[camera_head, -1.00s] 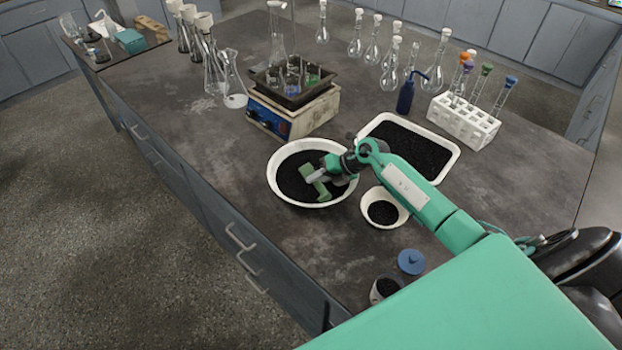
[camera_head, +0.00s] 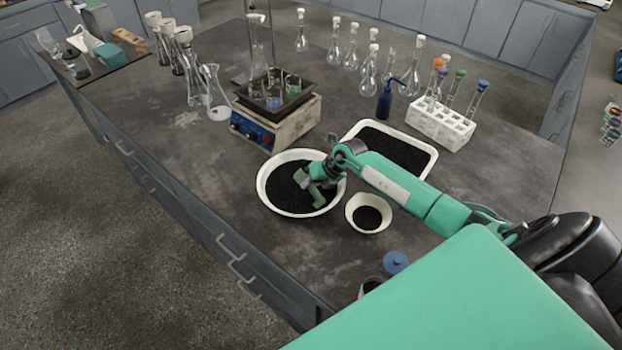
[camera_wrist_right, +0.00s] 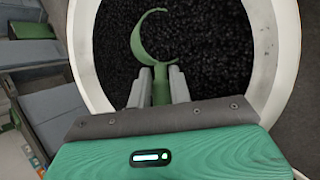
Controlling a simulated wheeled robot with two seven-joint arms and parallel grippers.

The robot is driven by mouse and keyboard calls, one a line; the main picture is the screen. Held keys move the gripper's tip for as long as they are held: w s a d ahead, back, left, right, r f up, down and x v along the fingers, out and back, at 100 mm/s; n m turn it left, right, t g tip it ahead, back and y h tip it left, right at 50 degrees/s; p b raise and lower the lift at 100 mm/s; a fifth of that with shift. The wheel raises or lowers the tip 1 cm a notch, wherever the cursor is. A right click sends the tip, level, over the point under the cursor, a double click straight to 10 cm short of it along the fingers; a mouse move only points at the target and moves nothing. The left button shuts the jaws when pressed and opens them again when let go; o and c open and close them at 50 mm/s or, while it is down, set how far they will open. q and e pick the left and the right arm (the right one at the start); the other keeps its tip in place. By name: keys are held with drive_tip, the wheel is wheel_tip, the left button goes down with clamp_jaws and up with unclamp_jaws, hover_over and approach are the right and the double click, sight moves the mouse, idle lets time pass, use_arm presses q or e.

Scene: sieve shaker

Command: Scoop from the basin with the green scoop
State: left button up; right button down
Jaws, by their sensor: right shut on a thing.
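The white round basin (camera_head: 262,190) holds black granules and stands on the dark bench. It also shows in the right wrist view (camera_wrist_right: 84,60). The green scoop (camera_head: 317,197) is over the granules in the basin; in the right wrist view its curved edge (camera_wrist_right: 142,40) is seen against the black granules. My right gripper (camera_head: 318,172) is shut on the scoop's handle; its two fingers (camera_wrist_right: 158,90) flank the handle in the right wrist view. I cannot tell how deep the scoop sits in the granules. My left gripper is not in view.
A small white bowl (camera_head: 352,222) with black granules stands right of the basin. A white tray (camera_head: 431,160) of granules lies behind my right arm. A hotplate (camera_head: 296,132) stands behind the basin. A tube rack (camera_head: 440,125) and a blue bottle (camera_head: 385,103) stand farther right.

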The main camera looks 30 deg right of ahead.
drive_tip(key=shift+a+r+n+h+p, duration=0.1)
drive_tip(key=shift+r+n+h+p, duration=0.25)
drive_tip(key=shift+h+p, duration=0.75)
drive_tip(key=shift+a+h+p, duration=0.15)
drive_tip(key=shift+h+p, duration=0.65)
drive_tip(key=shift+a+y, duration=0.1)
drive_tip(key=shift+y, duration=0.2)
drive_tip(key=shift+w+a+r+y+b, duration=0.1)
drive_tip(key=shift+a+r+y+b, duration=0.3)
drive_tip(key=shift+r+y, duration=0.1)
drive_tip(key=shift+r+p, duration=0.45)
drive_tip(key=shift+p, duration=0.1)
drive_tip(key=shift+a+r+h+p, duration=0.3)
drive_tip(key=shift+r+h+p, duration=0.35)
drive_tip(key=shift+h+p, duration=0.3)
drive_tip(key=shift+a+r+n+g+h+p, duration=0.15)
drive_tip(key=shift+r+n+h+p, duration=0.15)
drive_tip(key=shift+h, duration=0.3)
drive_tip(key=shift+a+r+n+g+h+p, duration=0.1)
drive_tip(key=shift+r+g+h+p, duration=0.05)
drive_tip(key=shift+r+h, duration=0.35)
